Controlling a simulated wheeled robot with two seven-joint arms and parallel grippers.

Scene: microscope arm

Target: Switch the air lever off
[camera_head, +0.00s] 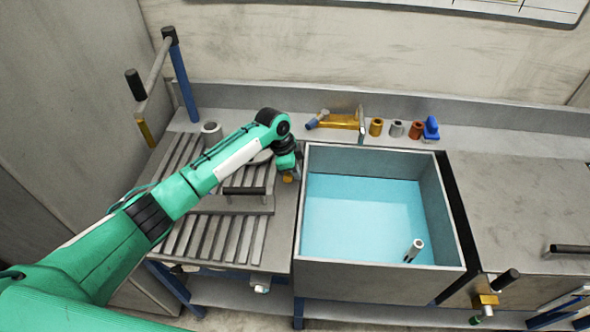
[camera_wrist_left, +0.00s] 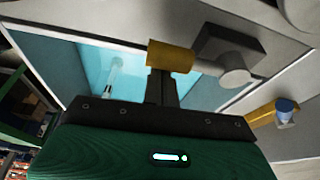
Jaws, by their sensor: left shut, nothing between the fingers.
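A lever-like fitting has a gold cylindrical end (camera_wrist_left: 170,55) on a grey bar, with a grey block (camera_wrist_left: 230,47) behind it. In the head view only a small orange-gold bit (camera_head: 288,179) shows below my left gripper (camera_head: 290,165); the rest is hidden. My left gripper (camera_wrist_left: 161,88) is shut and empty, its fingertips at the gold end; I cannot tell whether they touch it. A blue-ended handle (camera_head: 316,119) on a brass-coloured fitting stands on the back ledge. No label shows which is the air lever. My right gripper is not in view.
A blue-lined basin (camera_head: 365,215) with a white-topped tube lies right of the gripper. Slatted racks (camera_head: 235,240) lie left. Small coloured cylinders (camera_head: 396,129) stand on the back ledge. A grey counter (camera_head: 525,205) on the right is mostly bare.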

